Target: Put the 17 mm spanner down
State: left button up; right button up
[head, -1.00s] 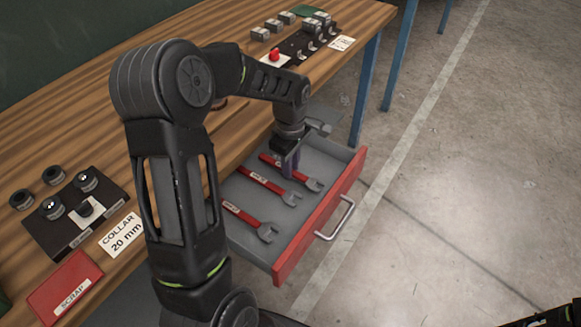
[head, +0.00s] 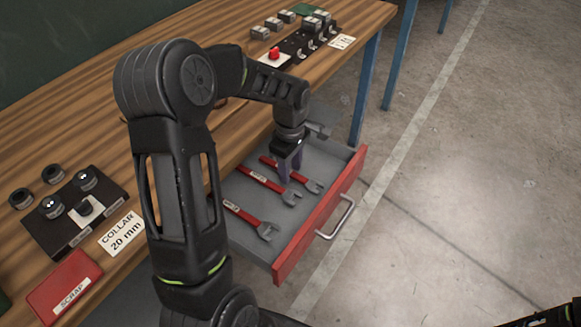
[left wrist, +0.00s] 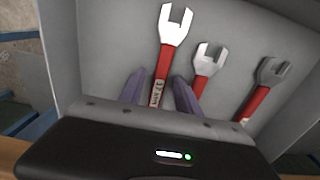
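Three red spanners with grey open jaws lie in the grey drawer (head: 235,190). The back spanner (head: 311,186) lies under my left gripper (head: 289,178); in the left wrist view this spanner (left wrist: 172,28) has its labelled handle between the two purple fingers (left wrist: 158,92). The fingers stand apart with a gap on each side of the handle, so the gripper is open. The label's number is too small to read surely. The middle spanner (head: 270,187) and the front spanner (head: 254,220) lie beside it; they also show in the left wrist view (left wrist: 204,72) (left wrist: 262,88).
The drawer's red front (head: 300,245) with its handle (head: 341,218) stands pulled out from the wooden bench (head: 150,70). On the bench are a collar fixture (head: 50,235), a red scrap bin (head: 65,288) and a red button (head: 274,53). The floor at right is clear.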

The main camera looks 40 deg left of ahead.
aim_at(291, 172)
pick_arm(q)
jog(key=shift+r, duration=0.2)
notch_tip(291, 172, up, 12)
jog(key=shift+p, duration=0.3)
jog(key=shift+c, duration=0.4)
dwell(1.2)
